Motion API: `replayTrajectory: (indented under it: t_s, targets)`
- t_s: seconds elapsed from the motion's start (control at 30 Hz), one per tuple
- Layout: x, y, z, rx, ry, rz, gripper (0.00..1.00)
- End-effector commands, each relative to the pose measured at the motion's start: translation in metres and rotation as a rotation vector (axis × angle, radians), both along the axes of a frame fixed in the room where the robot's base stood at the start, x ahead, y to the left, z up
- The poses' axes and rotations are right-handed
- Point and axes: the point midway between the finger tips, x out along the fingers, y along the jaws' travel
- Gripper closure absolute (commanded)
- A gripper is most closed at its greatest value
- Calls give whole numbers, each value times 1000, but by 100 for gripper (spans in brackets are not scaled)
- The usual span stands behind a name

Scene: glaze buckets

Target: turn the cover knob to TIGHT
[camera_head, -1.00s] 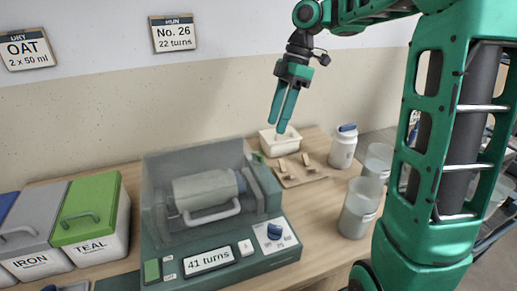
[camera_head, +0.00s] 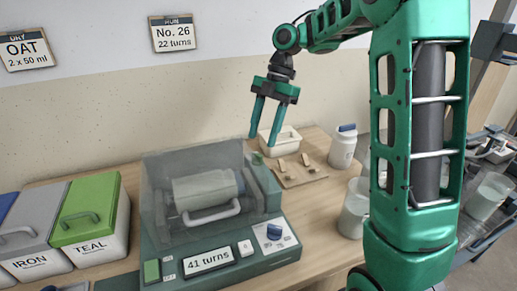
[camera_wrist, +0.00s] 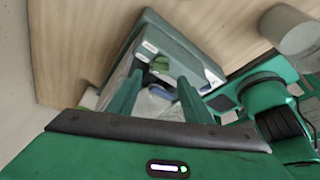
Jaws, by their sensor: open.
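The grey-green machine (camera_head: 155,265) stands on the table with a clear cover (camera_head: 190,158) over a pale drum (camera_head: 205,190). A small green knob (camera_head: 257,158) sits at the top of the machine's right housing. It also shows in the wrist view (camera_wrist: 160,63). A blue knob (camera_head: 274,231) is on the front panel at the right. No TIGHT mark is readable. My gripper (camera_head: 262,140) is open and empty, fingers pointing down, above and behind the green knob. In the wrist view the knob appears between the fingertips (camera_wrist: 160,78), apart from them.
A white tub (camera_head: 282,141), a wooden board (camera_head: 300,177) with small pieces and a white jar (camera_head: 343,147) stand right of the machine. A clear beaker (camera_head: 354,208) is nearer my arm. Lidded buckets (camera_head: 95,245) stand at the left. A display (camera_head: 209,260) reads 41 turns.

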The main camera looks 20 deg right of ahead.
Motion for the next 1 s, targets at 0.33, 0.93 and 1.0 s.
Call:
replayTrajectory:
  t_s: [0.33,0.93,1.0]
  targets:
    - [-9,16,-41,0,2,1,55]
    - [-9,17,-47,0,0,0,96]
    - [-9,12,-47,0,0,-2,96]
